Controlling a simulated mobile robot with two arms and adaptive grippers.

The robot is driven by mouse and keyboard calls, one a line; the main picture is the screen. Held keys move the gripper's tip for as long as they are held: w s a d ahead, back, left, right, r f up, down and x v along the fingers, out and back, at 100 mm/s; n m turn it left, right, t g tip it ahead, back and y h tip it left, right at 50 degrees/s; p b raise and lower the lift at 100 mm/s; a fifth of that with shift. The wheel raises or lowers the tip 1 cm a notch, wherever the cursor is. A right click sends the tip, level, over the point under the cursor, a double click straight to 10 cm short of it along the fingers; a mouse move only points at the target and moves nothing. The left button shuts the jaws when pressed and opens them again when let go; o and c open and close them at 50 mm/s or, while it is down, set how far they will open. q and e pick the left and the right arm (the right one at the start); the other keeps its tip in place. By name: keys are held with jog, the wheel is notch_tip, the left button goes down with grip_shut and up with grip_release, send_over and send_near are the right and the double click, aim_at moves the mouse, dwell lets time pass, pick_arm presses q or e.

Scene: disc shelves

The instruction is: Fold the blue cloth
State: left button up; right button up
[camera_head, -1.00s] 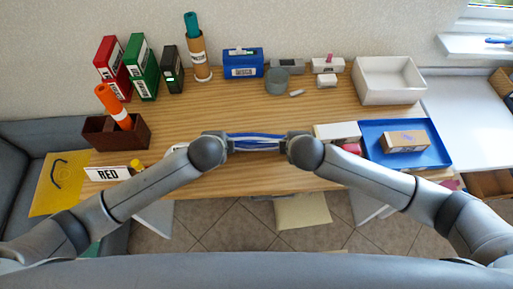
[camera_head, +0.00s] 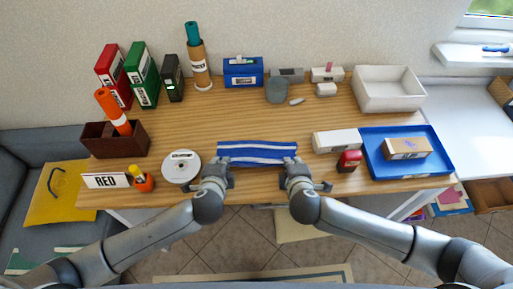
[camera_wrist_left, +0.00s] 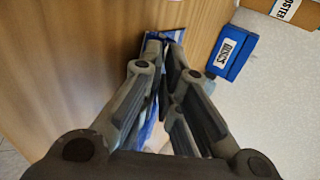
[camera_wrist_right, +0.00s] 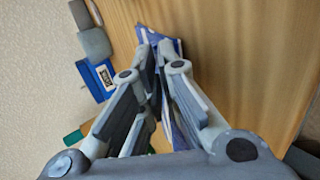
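The blue cloth (camera_head: 257,153) with white stripes is a narrow strip across the front middle of the table. My left gripper (camera_head: 216,168) is at its near left corner, and my right gripper (camera_head: 297,168) is at its near right corner. In the left wrist view the left fingers (camera_wrist_left: 163,42) come together at the tips, with blue cloth (camera_wrist_left: 172,34) between and beyond them. In the right wrist view the right fingers (camera_wrist_right: 155,42) are close together with cloth (camera_wrist_right: 172,46) at the tips. The grippers hide the cloth's near corners.
A white disc spool (camera_head: 181,168) stands just left of the left gripper. A white box (camera_head: 337,141), a red stamp-like object (camera_head: 349,160) and a blue tray (camera_head: 440,162) are at the right. The wooden table behind the cloth is clear up to the back row of objects.

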pick_arm(q)
jog(key=o, duration=0.7)
pick_arm(e)
jog(key=o, duration=0.7)
pick_arm(q)
jog(key=shift+o, duration=0.2)
pick_arm(e)
jog(key=shift+o, duration=0.2)
jog(key=shift+r, duration=0.1)
